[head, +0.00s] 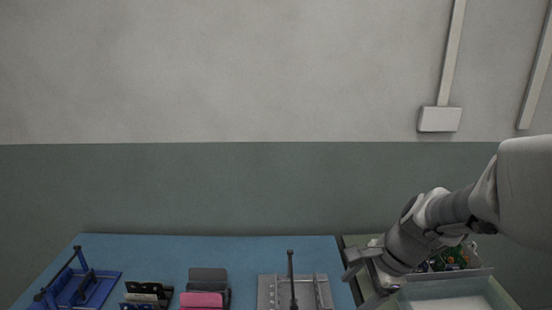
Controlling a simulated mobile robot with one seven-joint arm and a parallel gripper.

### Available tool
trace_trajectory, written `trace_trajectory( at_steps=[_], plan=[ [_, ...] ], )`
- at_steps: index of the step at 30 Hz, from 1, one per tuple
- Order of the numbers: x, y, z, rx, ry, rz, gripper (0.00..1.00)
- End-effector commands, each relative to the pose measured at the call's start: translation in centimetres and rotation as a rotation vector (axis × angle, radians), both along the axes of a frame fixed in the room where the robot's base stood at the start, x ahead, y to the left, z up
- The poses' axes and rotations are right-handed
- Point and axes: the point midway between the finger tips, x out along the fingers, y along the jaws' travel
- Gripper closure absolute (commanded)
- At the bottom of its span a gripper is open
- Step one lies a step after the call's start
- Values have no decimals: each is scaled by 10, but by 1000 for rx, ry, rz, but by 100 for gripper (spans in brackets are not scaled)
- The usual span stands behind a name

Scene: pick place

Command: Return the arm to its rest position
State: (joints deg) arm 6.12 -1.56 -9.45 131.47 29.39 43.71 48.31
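My arm reaches in from the right side of the head view. My gripper (362,268) is at the lower right, above the gap between the blue table and the grey bins. It points down and to the left. Its fingers are small and partly hidden by the hand, so I cannot tell whether they are open or shut. I see nothing held in it.
A blue table (150,247) bears a blue fixture (85,288), a dark holder (148,292), pink and dark items (205,290), and a grey fixture (313,290) with an upright post. A bin (480,273) and a light tray (455,290) stand at right.

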Motion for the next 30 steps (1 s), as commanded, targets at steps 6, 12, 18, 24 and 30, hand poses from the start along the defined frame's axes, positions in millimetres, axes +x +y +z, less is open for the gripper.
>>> trace_trajectory(
  at_steps=[6, 12, 18, 24, 30],
  plan=[
    [-41, 19, 50, -206, -181, 460, 19],
    [-81, 25, 81, -440, -311, 859, 19],
    [-113, 23, 99, -661, -381, 1167, 19],
    [-126, 19, 105, -769, -396, 1303, 19],
    [-127, 19, 106, -779, -397, 1318, 19]
  ],
)
